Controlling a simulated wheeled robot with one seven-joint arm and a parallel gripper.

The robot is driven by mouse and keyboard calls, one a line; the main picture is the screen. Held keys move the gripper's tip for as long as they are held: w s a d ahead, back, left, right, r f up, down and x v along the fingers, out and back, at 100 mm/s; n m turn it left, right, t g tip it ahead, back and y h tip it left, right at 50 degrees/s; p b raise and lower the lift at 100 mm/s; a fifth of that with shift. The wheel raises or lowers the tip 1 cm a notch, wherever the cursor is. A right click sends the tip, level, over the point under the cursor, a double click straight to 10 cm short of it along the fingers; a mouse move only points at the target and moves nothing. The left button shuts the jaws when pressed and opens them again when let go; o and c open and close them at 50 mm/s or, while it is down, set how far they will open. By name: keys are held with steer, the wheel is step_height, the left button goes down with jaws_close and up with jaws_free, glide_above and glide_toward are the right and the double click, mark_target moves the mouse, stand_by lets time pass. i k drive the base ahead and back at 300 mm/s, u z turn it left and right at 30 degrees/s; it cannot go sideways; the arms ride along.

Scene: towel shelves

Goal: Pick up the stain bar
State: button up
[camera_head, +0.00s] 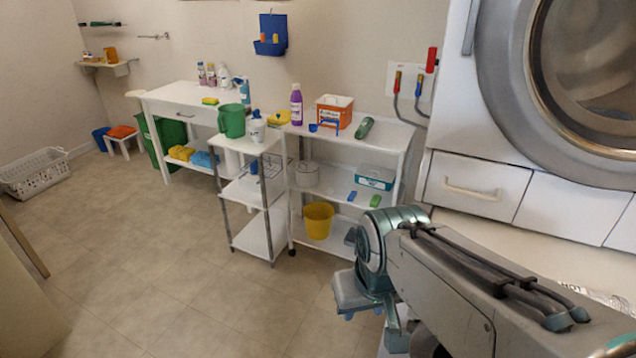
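I cannot say for sure which thing is the stain bar. Two small bars lie on the middle shelf of the right white shelf unit: a blue bar (352,196) and a green bar (375,200), side by side and apart. A dark green rounded item (364,128) lies on the same unit's top. My gripper (363,314) points down in front of this unit, nearer to me and lower in the picture than the bars. Its fingers are small and partly hidden by its own body, so I cannot tell its opening. I see nothing held in it.
The right shelf unit (336,187) also holds a teal box (375,177), a yellow bucket (318,220), an orange box (334,110) and a purple bottle (296,105). A narrow white cart (256,190) stands left of it. The washer (480,185) stands right.

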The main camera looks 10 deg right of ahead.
mark_target(375, 201)
steer(key=u, duration=0.45)
steer(key=i, duration=1.6)
steer(key=z, duration=0.3)
steer(key=i, duration=0.9)
steer(key=z, duration=1.45)
steer(key=i, duration=0.55)
steer(key=z, duration=0.5)
